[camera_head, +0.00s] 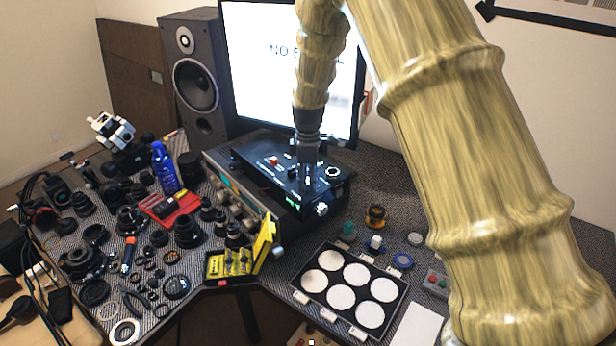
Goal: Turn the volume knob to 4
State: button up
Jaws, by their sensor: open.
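A black box (262,152) with controls on its top panel sits on the desk in front of the monitor. A round dial with a pale ring (333,172) is at the right end of that panel, and a pale knob (321,209) is on the front right corner. I cannot tell which is the volume knob, and no numbers are readable. My gripper (309,180) points down over the right part of the box, just left of the dial. It is open, its fingers are small and dark here, and contact cannot be made out. It hides part of the panel.
A speaker (193,75) and a monitor (262,60) stand behind the box. A yellow case (262,245) is in front of it. Lens parts crowd the left desk. A tray of white discs (318,258) lies at front right. A small amber-and-black item (376,216) stands right of the box.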

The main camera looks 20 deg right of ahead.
jog(key=c, duration=1)
jog(key=shift+c, duration=0.2)
jog(key=shift+m, duration=0.3)
jog(key=m+p, duration=0.1)
jog(key=m, duration=0.2)
jog(key=shift+w+r+m, duration=0.1)
jog(key=shift+m, duration=0.2)
jog(key=m, duration=0.5)
jog(key=shift+w+d+p, duration=0.1)
jog(key=shift+p, duration=0.3)
jog(key=m+p, duration=0.1)
jog(key=m, duration=0.6)
jog(key=shift+d+r+m, duration=0.1)
jog(key=shift+m, duration=0.2)
jog(key=m, duration=0.6)
jog(key=shift+d+m+p, duration=0.1)
jog(key=shift+m+p, duration=0.3)
